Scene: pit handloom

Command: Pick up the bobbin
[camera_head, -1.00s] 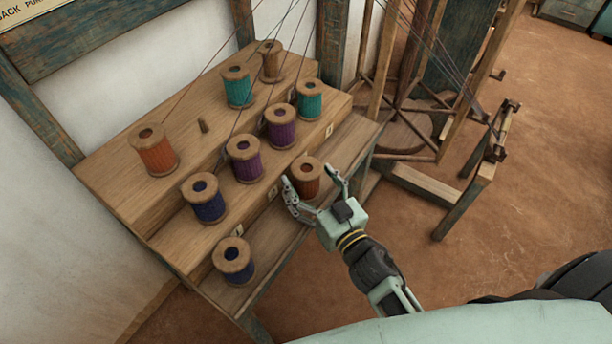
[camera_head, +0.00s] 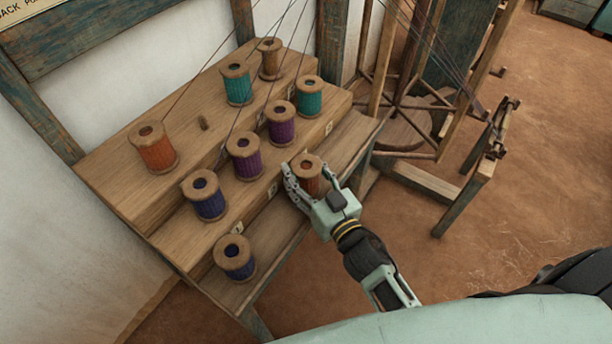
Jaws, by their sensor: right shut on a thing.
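An orange-brown bobbin (camera_head: 308,166) with a wooden top flange stands upright on the lowest step of the wooden stepped rack. My right gripper (camera_head: 307,180) is around this bobbin, with its fingers shut on its sides. The fingers and palm hide part of the bobbin's lower body. The bobbin appears to rest on the step; I cannot see a gap below it. My left gripper is not in view.
The stepped rack (camera_head: 112,189) holds several other bobbins. Purple ones (camera_head: 244,156) stand on the step behind, and a blue one (camera_head: 234,258) stands on the lowest step at left. Threads run up from the rack. A wooden winding frame (camera_head: 425,180) stands at right.

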